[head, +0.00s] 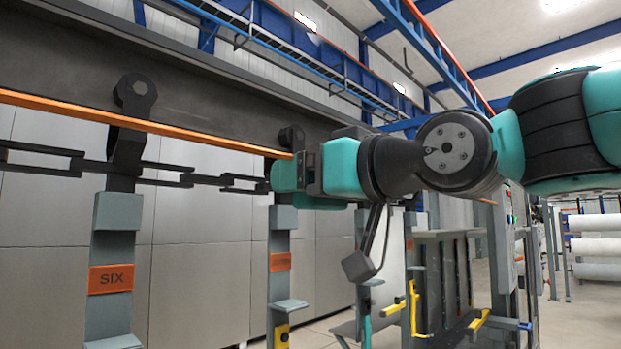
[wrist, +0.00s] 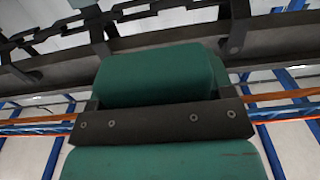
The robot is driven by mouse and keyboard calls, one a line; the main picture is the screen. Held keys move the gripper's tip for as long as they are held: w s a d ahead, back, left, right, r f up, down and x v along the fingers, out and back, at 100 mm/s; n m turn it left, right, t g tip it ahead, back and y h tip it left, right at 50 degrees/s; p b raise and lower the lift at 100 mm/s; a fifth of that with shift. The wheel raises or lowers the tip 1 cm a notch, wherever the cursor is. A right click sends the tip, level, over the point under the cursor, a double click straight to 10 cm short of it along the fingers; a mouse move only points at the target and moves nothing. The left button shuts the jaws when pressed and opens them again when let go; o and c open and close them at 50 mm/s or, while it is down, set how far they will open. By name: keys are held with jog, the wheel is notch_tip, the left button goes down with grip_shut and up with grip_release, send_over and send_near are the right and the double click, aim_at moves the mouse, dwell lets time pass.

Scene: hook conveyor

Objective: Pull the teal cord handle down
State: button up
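A thin upright teal piece (head: 367,326), which may be the cord handle, shows low in the head view, below a grey box on a dark stalk. No cord can be made out on it. My gripper (head: 285,174), teal with a dark bracket, points left in the head view, high in front of the chain and above and left of that teal piece. In the wrist view, my gripper's teal body and dark plate (wrist: 160,122) fill the middle. Its fingertips cannot be told apart, and nothing is visibly held. No handle is recognisable in the wrist view.
A dark chain (head: 203,180) runs under an orange-edged beam (head: 60,105). Grey hangers bear orange plates, one reading SIX (head: 111,278). A grey frame with yellow handles (head: 413,308) stands low at centre right. White rolls (head: 597,246) lie far right.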

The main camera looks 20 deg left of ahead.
jog(key=shift+c, duration=0.8)
notch_tip(320, 180, down, 5)
jog(key=b, duration=0.6)
jog(key=shift+f, duration=0.15)
jog(key=o, duration=1.3)
jog(key=shift+c, duration=0.2)
jog(key=shift+d, duration=0.1)
